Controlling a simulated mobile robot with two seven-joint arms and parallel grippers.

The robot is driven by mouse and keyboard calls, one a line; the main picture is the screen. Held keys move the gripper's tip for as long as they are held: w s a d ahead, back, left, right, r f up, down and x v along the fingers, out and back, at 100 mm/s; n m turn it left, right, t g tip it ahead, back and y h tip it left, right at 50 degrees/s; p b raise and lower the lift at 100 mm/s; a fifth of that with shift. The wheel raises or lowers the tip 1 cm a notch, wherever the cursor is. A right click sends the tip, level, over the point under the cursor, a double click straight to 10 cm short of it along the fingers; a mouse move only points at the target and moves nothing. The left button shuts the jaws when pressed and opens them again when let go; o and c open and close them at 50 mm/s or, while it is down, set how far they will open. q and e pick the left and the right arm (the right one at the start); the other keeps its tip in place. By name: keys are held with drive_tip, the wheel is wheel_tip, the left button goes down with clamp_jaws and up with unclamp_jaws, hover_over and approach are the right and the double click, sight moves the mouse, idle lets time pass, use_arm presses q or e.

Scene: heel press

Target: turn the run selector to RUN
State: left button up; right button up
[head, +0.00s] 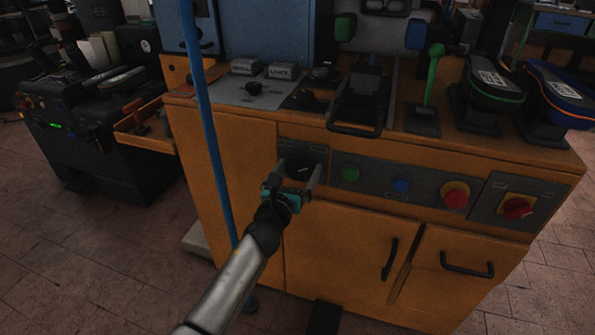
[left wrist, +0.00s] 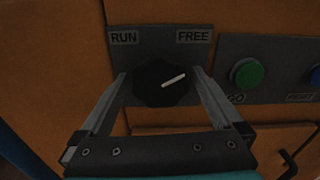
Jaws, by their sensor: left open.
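The run selector (left wrist: 160,84) is a black knob with a white pointer line on a grey plate (left wrist: 203,52). The plate is labelled RUN (left wrist: 123,38) at the upper left and FREE (left wrist: 193,37) at the upper right. The pointer line is tilted, its right end higher, toward the FREE side. My left gripper (left wrist: 160,85) is open, with one finger on each side of the knob; I cannot tell whether they touch it. In the head view the left gripper (head: 291,172) is in front of the selector (head: 300,164) and partly covers it. My right gripper is not in view.
Right of the selector on the orange cabinet front are a green button (head: 349,173), a blue button (head: 401,186), a red mushroom button (head: 455,195) and a red rotary switch (head: 516,208). A blue pole (head: 208,125) stands left of the arm. Door handles (head: 467,265) project below.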

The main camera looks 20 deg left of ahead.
use_arm(q)
drive_tip(key=c, duration=1.2)
